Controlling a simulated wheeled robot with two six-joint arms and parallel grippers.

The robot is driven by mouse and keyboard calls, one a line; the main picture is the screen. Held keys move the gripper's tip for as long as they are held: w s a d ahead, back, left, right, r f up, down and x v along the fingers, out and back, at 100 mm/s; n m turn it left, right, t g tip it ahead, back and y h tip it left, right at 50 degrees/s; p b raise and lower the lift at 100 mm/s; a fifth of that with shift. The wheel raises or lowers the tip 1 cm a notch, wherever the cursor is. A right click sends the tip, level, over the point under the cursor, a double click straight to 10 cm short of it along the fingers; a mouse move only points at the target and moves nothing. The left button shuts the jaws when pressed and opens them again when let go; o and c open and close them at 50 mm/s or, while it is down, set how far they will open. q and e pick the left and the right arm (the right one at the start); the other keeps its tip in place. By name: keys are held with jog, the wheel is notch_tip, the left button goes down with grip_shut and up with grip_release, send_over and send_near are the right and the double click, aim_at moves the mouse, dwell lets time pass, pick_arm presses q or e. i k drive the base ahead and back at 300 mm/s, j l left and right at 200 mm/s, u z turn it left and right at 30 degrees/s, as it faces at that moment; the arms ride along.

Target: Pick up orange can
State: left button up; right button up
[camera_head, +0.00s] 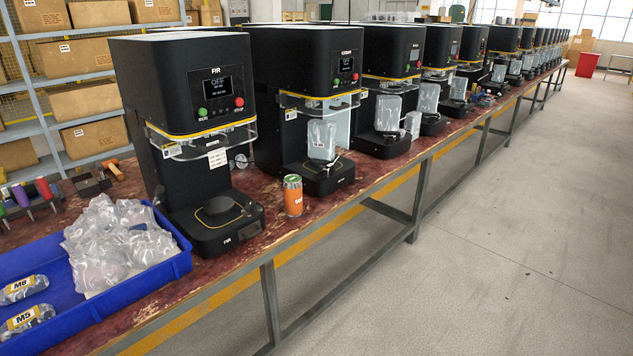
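The orange can (293,196) stands upright on the red worktable (330,200), near its front edge. It has an orange body, a silver rim and a green top. It stands just right of the base of the nearest black seamer machine (183,90), labelled FIR, and in front of the second machine (303,60). Nothing touches the can that I can see. Neither of my grippers shows in the head view.
A blue tray (178,265) at the lower left holds clear plastic bags (115,240) and labelled M8 and M5 packs. More machines line the table into the distance. The floor (520,220) on the right is clear.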

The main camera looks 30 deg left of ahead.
aim_at(293, 193)
jog(key=i+u, duration=0.2)
jog(key=i, duration=0.25)
jog(key=i+l+u, duration=0.15)
jog(key=i, duration=0.25)
jog(key=i+l+u, duration=0.2)
jog(key=i, duration=0.2)
jog(key=i+l+u, duration=0.2)
jog(key=i, duration=0.25)
